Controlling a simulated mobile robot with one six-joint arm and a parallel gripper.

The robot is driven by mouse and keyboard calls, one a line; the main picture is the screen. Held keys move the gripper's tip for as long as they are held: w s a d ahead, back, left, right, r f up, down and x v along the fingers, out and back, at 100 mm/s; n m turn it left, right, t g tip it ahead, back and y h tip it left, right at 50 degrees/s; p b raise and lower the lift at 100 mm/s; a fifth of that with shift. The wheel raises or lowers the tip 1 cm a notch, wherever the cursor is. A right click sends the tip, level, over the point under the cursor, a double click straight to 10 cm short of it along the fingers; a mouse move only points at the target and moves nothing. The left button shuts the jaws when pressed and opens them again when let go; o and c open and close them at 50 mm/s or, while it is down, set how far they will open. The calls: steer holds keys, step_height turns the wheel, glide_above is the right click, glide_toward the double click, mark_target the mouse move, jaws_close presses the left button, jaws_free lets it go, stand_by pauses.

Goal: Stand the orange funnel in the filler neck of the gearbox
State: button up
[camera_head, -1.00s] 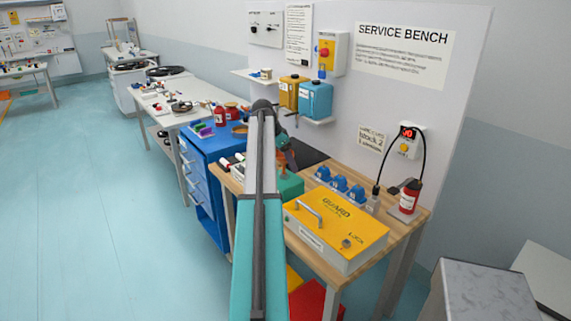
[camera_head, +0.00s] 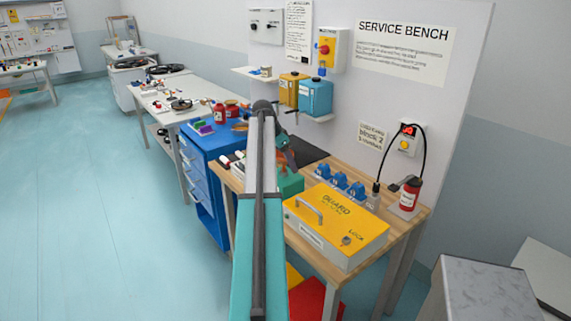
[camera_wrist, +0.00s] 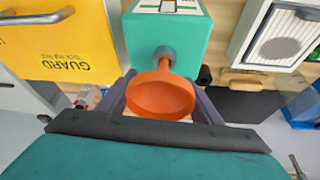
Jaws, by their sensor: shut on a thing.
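The orange funnel (camera_wrist: 161,97) is between the two grey-purple fingers of my gripper (camera_wrist: 163,86) in the wrist view, its wide mouth facing the camera. My gripper is shut on it. The teal gearbox (camera_wrist: 190,27) is just beyond, with a grey ring-shaped filler neck (camera_wrist: 165,54) on it. The funnel's narrow end overlaps this neck in the picture; I cannot tell whether it is inside or only in front. In the head view the gearbox (camera_head: 291,184) stands on the wooden bench, partly hidden behind my arm.
The yellow guard box (camera_head: 337,223) stands beside the gearbox. A blue drawer cabinet (camera_head: 203,180) stands to the left. The floor at left is clear.

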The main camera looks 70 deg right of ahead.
steer(key=shift+f, duration=0.3)
stand_by(0.4)
steer(key=o, duration=1.1)
steer(key=shift+r, duration=0.1)
steer(key=shift+s+r+p, duration=0.1)
steer(key=shift+r+p, duration=1.35)
steer(key=shift+r, duration=2)
